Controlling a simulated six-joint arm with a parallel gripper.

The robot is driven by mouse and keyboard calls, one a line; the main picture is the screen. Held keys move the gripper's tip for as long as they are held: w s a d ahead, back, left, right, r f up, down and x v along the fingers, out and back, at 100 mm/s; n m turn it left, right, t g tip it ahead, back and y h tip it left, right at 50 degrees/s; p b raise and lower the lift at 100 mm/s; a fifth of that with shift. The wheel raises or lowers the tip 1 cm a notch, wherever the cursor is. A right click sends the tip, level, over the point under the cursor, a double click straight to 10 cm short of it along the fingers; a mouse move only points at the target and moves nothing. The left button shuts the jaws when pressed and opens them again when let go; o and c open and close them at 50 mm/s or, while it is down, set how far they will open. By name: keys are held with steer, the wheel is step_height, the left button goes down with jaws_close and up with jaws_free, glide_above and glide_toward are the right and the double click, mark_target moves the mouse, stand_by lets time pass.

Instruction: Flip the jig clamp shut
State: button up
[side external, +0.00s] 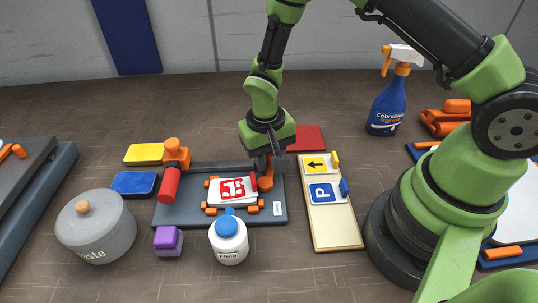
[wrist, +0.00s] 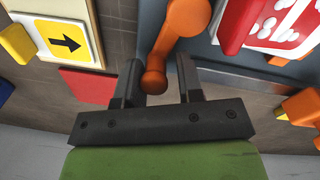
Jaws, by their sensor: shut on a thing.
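The jig is a dark grey base plate (side external: 240,215) with orange stops. A white sign plate with a red symbol (side external: 232,190) lies between the stops; its edge also shows in the wrist view (wrist: 280,25). The orange clamp (side external: 266,183) stands at the right of the sign, and its lever (wrist: 172,40) reaches between my fingers in the wrist view. My gripper (side external: 262,160) is over the jig's back right part, shut on the lever's knobbed end. The gripper partly hides the clamp in the side view.
A board with two signs (side external: 335,228) lies to the right. A white bottle (side external: 229,245), purple block (side external: 168,241) and grey pot (side external: 96,230) stand in front. A spray bottle (side external: 388,105) stands behind.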

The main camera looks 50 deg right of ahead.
steer(key=shift+s+d, duration=0.1)
steer(key=shift+s, duration=0.1)
steer(key=o, duration=0.8)
steer(key=shift+c, duration=0.2)
steer(key=shift+w+r, duration=0.15)
steer(key=shift+w, duration=0.05)
steer(key=r, duration=0.7)
steer(key=shift+a+r, duration=0.25)
steer(key=shift+r, duration=0.05)
